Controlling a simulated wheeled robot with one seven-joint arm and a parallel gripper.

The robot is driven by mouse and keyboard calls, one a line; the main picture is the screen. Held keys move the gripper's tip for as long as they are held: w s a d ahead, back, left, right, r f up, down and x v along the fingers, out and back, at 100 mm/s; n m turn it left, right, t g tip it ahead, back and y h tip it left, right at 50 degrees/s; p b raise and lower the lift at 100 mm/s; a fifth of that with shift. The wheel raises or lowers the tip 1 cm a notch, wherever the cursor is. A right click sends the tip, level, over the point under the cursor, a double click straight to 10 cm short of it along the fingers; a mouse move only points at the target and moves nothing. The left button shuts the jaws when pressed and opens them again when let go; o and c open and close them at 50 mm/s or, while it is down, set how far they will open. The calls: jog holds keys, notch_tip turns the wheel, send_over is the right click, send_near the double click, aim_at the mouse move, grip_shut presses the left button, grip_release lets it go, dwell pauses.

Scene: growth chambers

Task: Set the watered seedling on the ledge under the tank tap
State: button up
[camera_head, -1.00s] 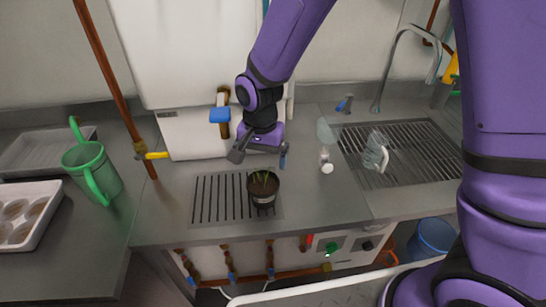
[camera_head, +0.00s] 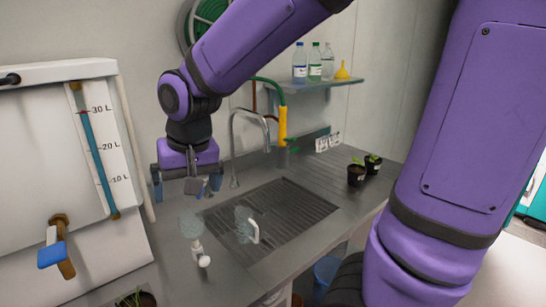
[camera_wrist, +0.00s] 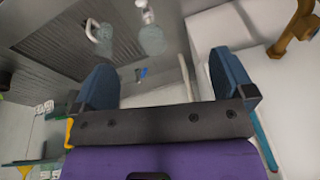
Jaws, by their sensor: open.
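The tank tap (camera_head: 58,248) has a blue handle and a brass body on the white tank (camera_head: 40,130). My gripper (camera_head: 187,184) is open and empty, above the counter right of the tank, well apart from the pot. In the wrist view its two blue fingers (camera_wrist: 165,82) stand apart with nothing between them; the pot does not show there.
A tall faucet (camera_head: 234,150) rises behind. Two potted seedlings (camera_head: 357,172) stand at the right. A shelf (camera_head: 310,84) holds bottles and a funnel.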

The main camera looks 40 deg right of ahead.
jog(key=s+d+r+n+t, duration=0.1)
jog(key=s+d+r, duration=0.2)
jog(key=s, duration=0.3)
jog(key=s+d+r+n+t, duration=0.1)
jog(key=s+d+r, duration=0.3)
jog(key=s+d, duration=0.2)
jog(key=shift+s+d+r+h, duration=0.15)
jog(key=shift+s+h, duration=0.25)
jog(key=shift+s, duration=0.35)
